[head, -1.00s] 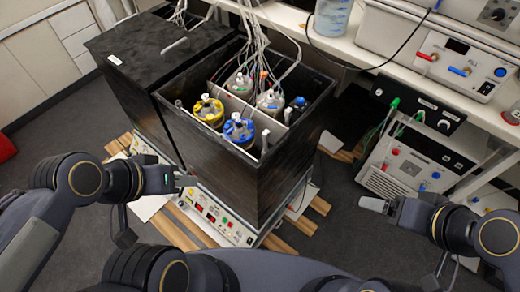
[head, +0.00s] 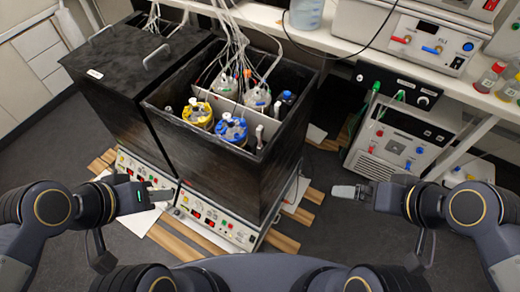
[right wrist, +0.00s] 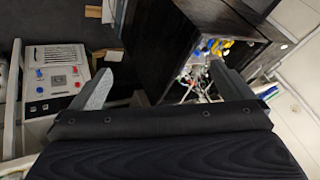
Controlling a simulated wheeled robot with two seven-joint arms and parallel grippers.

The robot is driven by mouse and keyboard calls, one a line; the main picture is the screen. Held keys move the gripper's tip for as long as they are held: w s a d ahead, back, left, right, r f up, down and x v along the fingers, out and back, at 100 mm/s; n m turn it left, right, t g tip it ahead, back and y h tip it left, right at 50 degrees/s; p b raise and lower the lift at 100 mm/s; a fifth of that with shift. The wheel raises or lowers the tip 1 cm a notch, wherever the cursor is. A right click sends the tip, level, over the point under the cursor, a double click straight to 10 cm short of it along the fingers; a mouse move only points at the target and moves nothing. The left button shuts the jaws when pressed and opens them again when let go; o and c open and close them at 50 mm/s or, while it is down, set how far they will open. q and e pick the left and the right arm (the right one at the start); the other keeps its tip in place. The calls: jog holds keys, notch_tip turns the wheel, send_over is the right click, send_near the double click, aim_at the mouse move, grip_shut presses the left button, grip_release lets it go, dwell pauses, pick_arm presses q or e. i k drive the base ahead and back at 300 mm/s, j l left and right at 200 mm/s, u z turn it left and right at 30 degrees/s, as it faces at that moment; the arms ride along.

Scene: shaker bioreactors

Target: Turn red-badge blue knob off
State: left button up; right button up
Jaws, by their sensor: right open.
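Blue knobs show on two devices, and I cannot make out a red badge beside any of them. The shelf unit (head: 412,27) at upper right has a red knob (head: 401,39) and a blue knob (head: 431,50). The white floor unit (head: 385,160) below has small red and blue knobs; it also shows at left in the right wrist view (right wrist: 55,75). My right gripper (head: 345,192) is open and empty, in free air left of and below the floor unit; its spread fingers show in the right wrist view (right wrist: 162,85). My left gripper (head: 162,194) is beside the shaker's front panel; its jaw gap is unclear.
A black open-topped shaker box (head: 225,180) stands at centre, holding bottles with yellow (head: 197,114) and blue (head: 231,128) caps and many tubes. A closed black box (head: 120,75) is at left. A black unit (head: 395,88) sits on the floor unit.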

aim_at(287, 95)
jog(key=k+j+u, duration=0.2)
jog(key=k, duration=0.45)
jog(key=l+u, duration=0.1)
jog(key=u, duration=0.35)
jog(key=i+l+u, duration=0.1)
jog(key=u, duration=0.35)
jog(key=l+u, duration=0.25)
jog(key=u, duration=0.2)
jog(key=l+u, duration=0.15)
jog(key=u, duration=0.3)
jog(key=k+l, duration=0.1)
jog(key=l, duration=3.3)
jog(key=j+z, duration=0.25)
jog(key=j, duration=0.5)
